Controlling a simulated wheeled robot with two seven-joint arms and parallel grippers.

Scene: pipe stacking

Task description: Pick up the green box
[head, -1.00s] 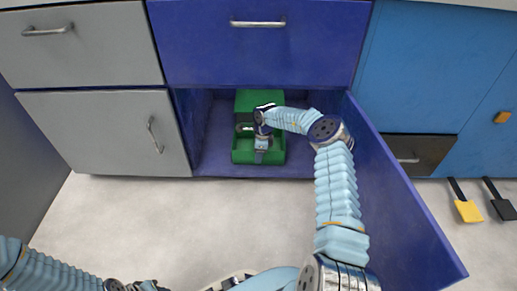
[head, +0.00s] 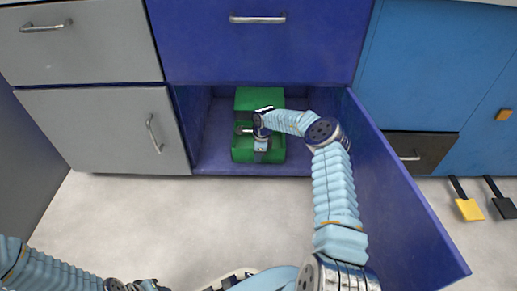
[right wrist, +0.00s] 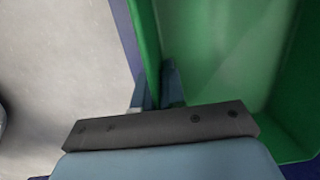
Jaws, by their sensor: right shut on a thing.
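The green box (head: 258,98) sits on the floor of the open blue cabinet in the head view. Its back part stands up behind a lower front part. My right gripper (head: 261,155) reaches down over the front of the box. In the right wrist view the gripper (right wrist: 158,88) is shut on the wall of the green box (right wrist: 225,45), with the inside of the box to the right. The fingertips are partly hidden. Of my left arm, only links show at the lower left of the head view; its gripper is not seen.
The blue cabinet's door (head: 400,195) stands open to the right of my right arm. A blue drawer (head: 258,45) is shut above the opening. A grey cabinet (head: 105,130) is on the left. The pale floor (head: 190,225) in front is clear. Two spatula-like tools (head: 468,209) lie at far right.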

